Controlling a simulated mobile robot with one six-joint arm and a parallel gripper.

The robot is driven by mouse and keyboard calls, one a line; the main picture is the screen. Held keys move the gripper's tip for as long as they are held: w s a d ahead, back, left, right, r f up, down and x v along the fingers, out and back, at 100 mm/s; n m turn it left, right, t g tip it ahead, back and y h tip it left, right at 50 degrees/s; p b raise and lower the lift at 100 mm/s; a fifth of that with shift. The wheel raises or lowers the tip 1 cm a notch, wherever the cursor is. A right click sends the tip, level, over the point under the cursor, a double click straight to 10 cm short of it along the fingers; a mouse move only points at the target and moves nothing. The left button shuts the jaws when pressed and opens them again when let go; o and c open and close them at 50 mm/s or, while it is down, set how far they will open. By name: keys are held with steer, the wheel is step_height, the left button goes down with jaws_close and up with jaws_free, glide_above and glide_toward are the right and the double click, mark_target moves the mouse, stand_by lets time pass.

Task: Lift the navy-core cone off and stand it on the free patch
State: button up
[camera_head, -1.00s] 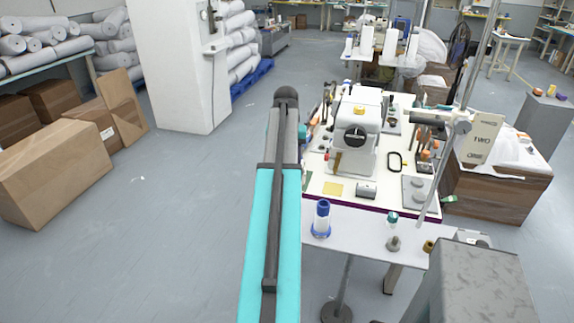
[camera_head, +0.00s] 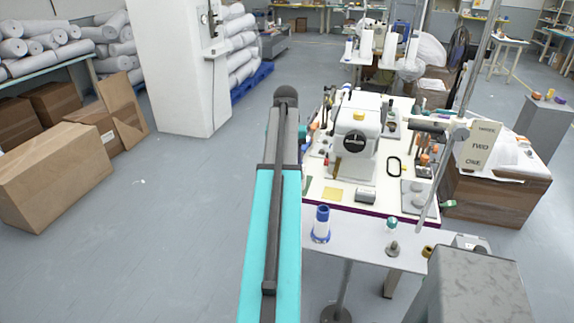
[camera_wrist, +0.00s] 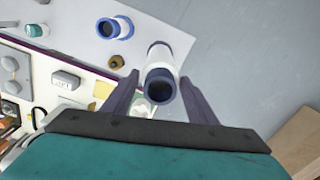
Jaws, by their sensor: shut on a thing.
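The navy-core cone (camera_wrist: 163,68) is white with dark navy ends, the near one showing a hollow core. In the wrist view my gripper (camera_wrist: 160,92) is shut on it, with a finger at each side. I cannot tell from this view whether its far end touches anything. In the head view my gripper and this cone are hidden behind my teal arm. A second cone, white with a brighter blue top and base (camera_head: 321,224), stands upright on the pale side table (camera_head: 350,240). It also shows in the wrist view (camera_wrist: 115,27), apart from my gripper.
A small green-topped spool (camera_head: 392,224), a grey knob-like piece (camera_head: 392,249) and a brass-coloured piece (camera_head: 428,251) are on the side table. Behind it is a white worktable with a sewing machine (camera_head: 357,140). A thin pole (camera_head: 455,150) rises at right.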

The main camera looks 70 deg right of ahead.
stand_by(0.3)
steer(key=shift+r, duration=0.15)
steer(key=shift+r+p, duration=1.4)
steer(key=shift+r, duration=0.5)
